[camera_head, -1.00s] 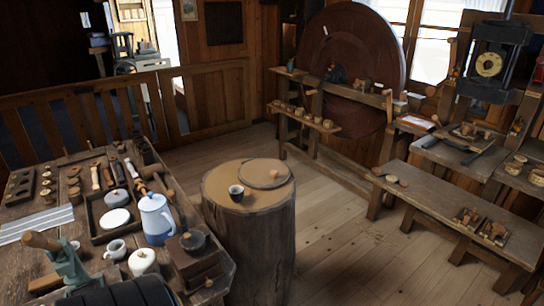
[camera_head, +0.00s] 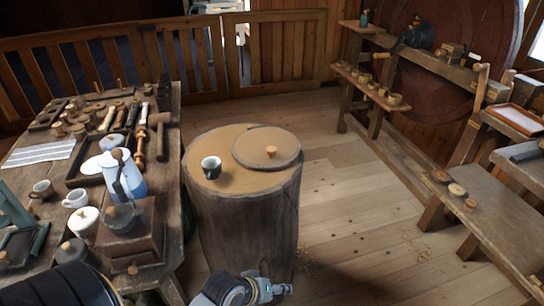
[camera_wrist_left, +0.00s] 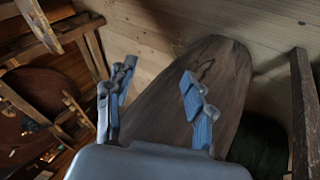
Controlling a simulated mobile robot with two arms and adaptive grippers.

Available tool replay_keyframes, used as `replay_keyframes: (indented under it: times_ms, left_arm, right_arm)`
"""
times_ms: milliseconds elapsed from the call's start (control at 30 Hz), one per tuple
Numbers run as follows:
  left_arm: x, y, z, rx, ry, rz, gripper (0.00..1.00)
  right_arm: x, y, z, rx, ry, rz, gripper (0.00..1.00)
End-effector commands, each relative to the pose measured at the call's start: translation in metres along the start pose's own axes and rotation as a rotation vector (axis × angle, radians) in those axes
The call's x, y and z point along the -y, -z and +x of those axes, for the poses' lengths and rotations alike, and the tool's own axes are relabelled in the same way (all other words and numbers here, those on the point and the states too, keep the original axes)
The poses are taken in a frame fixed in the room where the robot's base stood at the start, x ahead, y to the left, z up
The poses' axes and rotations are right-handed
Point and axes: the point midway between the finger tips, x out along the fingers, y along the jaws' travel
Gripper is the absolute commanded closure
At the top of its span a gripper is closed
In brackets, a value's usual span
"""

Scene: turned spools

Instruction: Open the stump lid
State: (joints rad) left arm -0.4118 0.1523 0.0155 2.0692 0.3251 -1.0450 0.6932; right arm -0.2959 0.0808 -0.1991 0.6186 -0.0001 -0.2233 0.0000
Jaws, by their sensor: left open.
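The stump (camera_head: 240,228) stands upright on the floor in the middle of the head view. Its round wooden lid (camera_head: 248,152) lies flat on the right back part of the top, with a small knob (camera_head: 271,151) standing on it. A dark cup with a pale inside (camera_head: 211,168) stands on the stump top, left of the lid and apart from it. My left gripper (camera_head: 276,289) is low at the bottom edge, in front of the stump and well below its top. In the left wrist view its two fingers (camera_wrist_left: 158,90) are spread and empty, facing the stump's side (camera_wrist_left: 228,75).
A cluttered workbench (camera_head: 172,180) stands close on the stump's left, with a blue and white pot (camera_head: 130,182) near its edge. A low bench (camera_head: 490,205) is at the right. The floor between it and the stump is free.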

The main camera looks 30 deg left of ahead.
Motion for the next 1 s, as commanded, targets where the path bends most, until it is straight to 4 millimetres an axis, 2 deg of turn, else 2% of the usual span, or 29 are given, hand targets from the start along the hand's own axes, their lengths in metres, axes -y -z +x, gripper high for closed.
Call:
replay_keyframes:
  times_ms: [33, 267, 367, 400, 467, 500, 600, 700, 800, 1000]
  left_arm:
    - [-0.007, 0.013, -0.002, -0.024, -0.040, -0.084, 0.47]
    - [-0.040, 0.078, -0.014, -0.089, -0.266, -0.575, 0.47]
    - [-0.049, 0.117, -0.020, -0.103, -0.403, -0.852, 0.47]
    - [-0.052, 0.136, -0.024, -0.103, -0.469, -0.979, 0.47]
    - [-0.054, 0.167, -0.031, -0.093, -0.582, -1.185, 0.47]
    - [-0.054, 0.189, -0.038, -0.081, -0.666, -1.328, 0.47]
    - [-0.048, 0.239, -0.056, -0.026, -0.873, -1.652, 0.47]
    - [-0.039, 0.276, -0.074, 0.044, -1.047, -1.886, 0.47]
    - [-0.031, 0.299, -0.086, 0.103, -1.165, -2.030, 0.47]
    - [-0.029, 0.319, -0.089, 0.149, -1.241, -2.115, 0.47]
  right_arm:
    - [0.002, -0.004, 0.006, 0.005, 0.003, 0.000, 0.60]
    - [0.010, -0.009, 0.009, 0.010, 0.011, 0.002, 0.60]
    - [0.010, -0.008, 0.010, 0.008, 0.012, 0.001, 0.60]
    - [0.010, -0.008, 0.011, 0.007, 0.012, 0.001, 0.60]
    - [0.009, -0.007, 0.011, 0.006, 0.011, 0.001, 0.60]
    - [0.008, -0.006, 0.011, 0.004, 0.010, 0.001, 0.60]
    - [0.005, -0.004, 0.012, 0.001, 0.006, -0.001, 0.60]
    - [0.003, -0.003, 0.013, -0.002, 0.004, -0.001, 0.60]
    - [0.002, -0.002, 0.013, -0.002, 0.002, -0.002, 0.60]
    - [0.001, -0.002, 0.013, -0.002, 0.001, -0.002, 0.60]
